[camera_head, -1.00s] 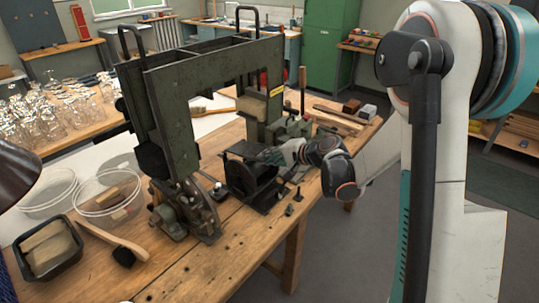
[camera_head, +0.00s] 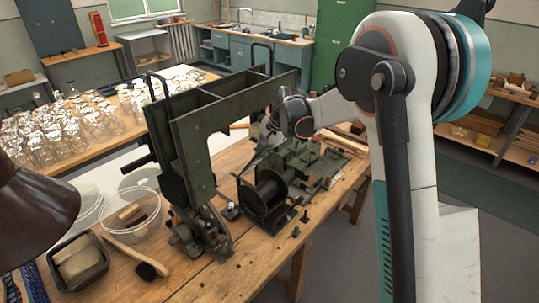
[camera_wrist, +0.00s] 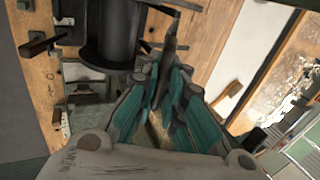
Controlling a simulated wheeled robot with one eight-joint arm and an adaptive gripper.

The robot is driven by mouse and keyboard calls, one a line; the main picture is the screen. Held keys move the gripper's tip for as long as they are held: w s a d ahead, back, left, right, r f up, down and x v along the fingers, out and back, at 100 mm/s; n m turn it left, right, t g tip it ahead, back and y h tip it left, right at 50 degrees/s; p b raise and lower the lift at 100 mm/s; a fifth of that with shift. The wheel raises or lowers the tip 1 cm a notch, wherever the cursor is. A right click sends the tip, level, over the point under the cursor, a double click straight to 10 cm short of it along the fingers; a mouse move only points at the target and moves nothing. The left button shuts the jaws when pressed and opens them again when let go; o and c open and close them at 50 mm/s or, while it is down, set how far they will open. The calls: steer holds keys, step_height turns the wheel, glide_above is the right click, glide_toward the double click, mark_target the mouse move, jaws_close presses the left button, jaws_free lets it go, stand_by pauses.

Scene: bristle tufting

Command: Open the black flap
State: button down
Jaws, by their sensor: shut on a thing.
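The black spool (camera_head: 268,190) sits in its dark holder on the bench, with its upper side uncovered. It also shows at the top of the wrist view (camera_wrist: 110,35). My gripper (camera_wrist: 168,75) has its teal fingers closed around a narrow dark piece (camera_wrist: 171,40), which looks like the black flap seen nearly edge-on. In the head view my gripper (camera_head: 268,138) is behind and above the spool, partly hidden by the green frame. The flap cannot be made out clearly in the head view.
The tall green machine frame (camera_head: 195,135) stands just left of my gripper. A clear tub (camera_head: 133,228), a black tray (camera_head: 78,282) and a wooden brush (camera_head: 130,255) lie at the front left. Glass jars (camera_head: 55,130) crowd the left table. A brown lamp shade (camera_head: 35,215) hangs in front.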

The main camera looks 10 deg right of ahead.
steer(key=shift+w+a+r+p, duration=0.2)
steer(key=shift+w+a+r, duration=0.2)
steer(key=shift+w, duration=0.2)
steer(key=shift+w+a+r+p, duration=0.15)
steer(key=shift+w+a+r, duration=0.25)
steer(key=shift+w, duration=0.2)
steer(key=c, duration=1.7)
jaws_free()
steer(key=shift+s, duration=0.1)
steer(key=v, duration=1.2)
